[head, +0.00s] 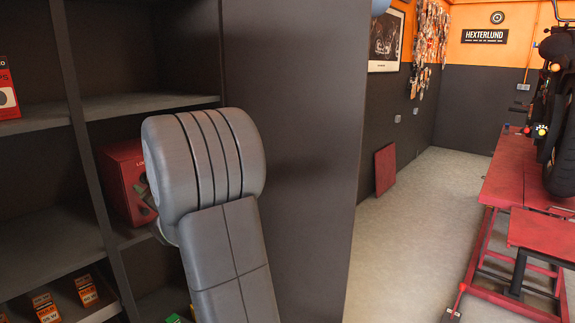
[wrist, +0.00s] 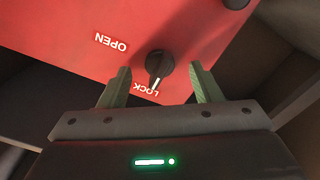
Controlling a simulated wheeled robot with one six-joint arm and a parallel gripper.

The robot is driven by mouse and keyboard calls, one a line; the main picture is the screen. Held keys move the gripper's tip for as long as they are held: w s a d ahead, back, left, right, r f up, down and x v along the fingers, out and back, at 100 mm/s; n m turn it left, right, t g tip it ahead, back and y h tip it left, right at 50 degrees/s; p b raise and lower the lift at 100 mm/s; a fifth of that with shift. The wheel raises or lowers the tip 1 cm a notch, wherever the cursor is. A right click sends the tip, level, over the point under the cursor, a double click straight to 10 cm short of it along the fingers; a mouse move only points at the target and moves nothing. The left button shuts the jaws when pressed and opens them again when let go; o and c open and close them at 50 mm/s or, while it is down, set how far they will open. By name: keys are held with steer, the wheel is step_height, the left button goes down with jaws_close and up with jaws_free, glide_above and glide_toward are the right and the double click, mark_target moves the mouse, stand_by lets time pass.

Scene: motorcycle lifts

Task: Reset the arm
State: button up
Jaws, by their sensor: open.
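My gripper (wrist: 160,87) is open in the wrist view, its two green fingers standing apart on either side of a black knob (wrist: 160,66). The knob sits on a red box (wrist: 196,30) marked OPEN and LOCK, and its white pointer is toward LOCK. I cannot tell whether the fingers touch the box. In the head view the red box (head: 119,172) stands on a shelf, partly hidden behind my grey arm. The gripper is mostly hidden there too.
The dark shelf unit (head: 150,102) has uprights and boards close around my arm. Small orange boxes (head: 88,291) lie on a lower shelf. A dark side panel (head: 290,130) stands right of the arm. Open floor (head: 415,210) runs to a red motorcycle lift (head: 510,185).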

steer(key=m+p, duration=0.2)
steer(key=p, duration=0.2)
steer(key=m+p, duration=0.3)
steer(key=p, duration=0.2)
steer(key=shift+d+r+m+p, duration=0.1)
steer(key=shift+r+m+p, duration=0.1)
steer(key=shift+m+p, duration=0.1)
steer(key=shift+f+p, duration=0.15)
steer(key=shift+p, duration=0.15)
steer(key=shift+w, duration=0.1)
